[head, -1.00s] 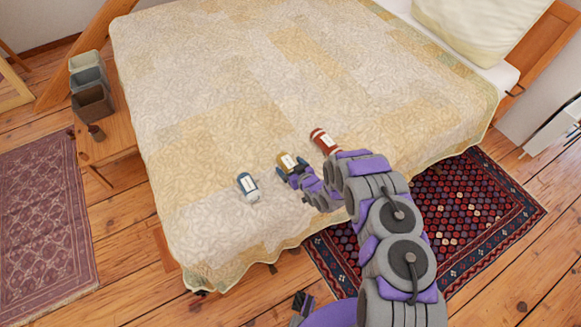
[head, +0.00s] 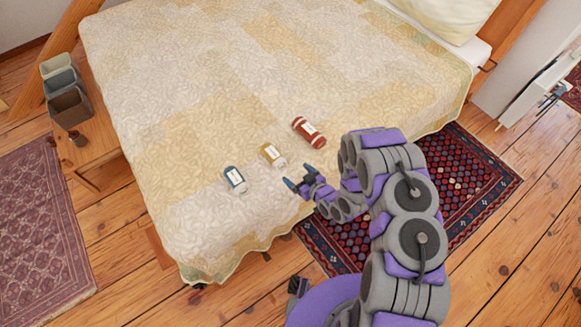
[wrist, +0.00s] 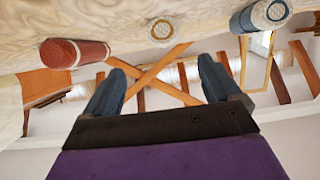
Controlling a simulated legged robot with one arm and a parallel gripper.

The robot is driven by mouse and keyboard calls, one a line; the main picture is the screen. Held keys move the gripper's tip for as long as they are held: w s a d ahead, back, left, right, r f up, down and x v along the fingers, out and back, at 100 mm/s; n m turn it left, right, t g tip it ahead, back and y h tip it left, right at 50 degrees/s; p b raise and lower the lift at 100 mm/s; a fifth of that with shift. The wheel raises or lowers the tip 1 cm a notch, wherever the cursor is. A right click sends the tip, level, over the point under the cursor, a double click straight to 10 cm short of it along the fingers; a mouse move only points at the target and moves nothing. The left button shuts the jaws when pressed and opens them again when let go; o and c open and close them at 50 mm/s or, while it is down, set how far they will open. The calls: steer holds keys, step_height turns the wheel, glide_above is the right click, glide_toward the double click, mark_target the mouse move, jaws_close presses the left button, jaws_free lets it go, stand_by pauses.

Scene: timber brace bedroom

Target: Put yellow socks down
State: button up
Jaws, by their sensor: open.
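The yellow socks (head: 272,154), a small rolled bundle with a white label, lie on the bed quilt between the blue socks and the red socks. They also show end-on at the top of the wrist view (wrist: 161,30). My gripper (head: 298,184) is open and empty, just to the lower right of the yellow socks and apart from them. In the wrist view its two blue fingers (wrist: 160,85) are spread with nothing between them.
Blue socks (head: 235,179) lie to the left on the quilt and red socks (head: 309,132) to the upper right. The bed (head: 190,75) has wide free room beyond them. Several bins (head: 70,105) stand on a wooden bedside table (head: 98,143) at the left.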

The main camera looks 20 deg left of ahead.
steer(key=shift+v, duration=1)
steer(key=w+d+r+m+h, duration=0.1)
steer(key=w+d+r+h, duration=0.3)
steer(key=d, duration=0.3)
steer(key=w+d+r+h, duration=0.3)
steer(key=w+d+r, duration=0.15)
steer(key=d, duration=0.25)
steer(key=s+d+r+m+g+h, duration=0.25)
steer(key=s+d+r, duration=0.35)
steer(key=r, duration=0.4)
steer(key=s+d+r+m+g+h, duration=0.2)
steer(key=s+d+r+m+h, duration=0.15)
steer(key=d+r, duration=0.5)
steer(key=s+a+r+m+g, duration=0.1)
steer(key=s+r, duration=0.4)
steer(key=s, duration=0.5)
steer(key=s+a+r+m+g+y, duration=0.1)
steer(key=s+r, duration=0.4)
steer(key=s, duration=0.6)
steer(key=s+a+r+m+g+y, duration=0.1)
steer(key=s+a+r+g, duration=0.2)
steer(key=s, duration=0.8)
step_height(320, 180, up, 3)
steer(key=shift+f+g, duration=0.2)
steer(key=shift+g, duration=0.25)
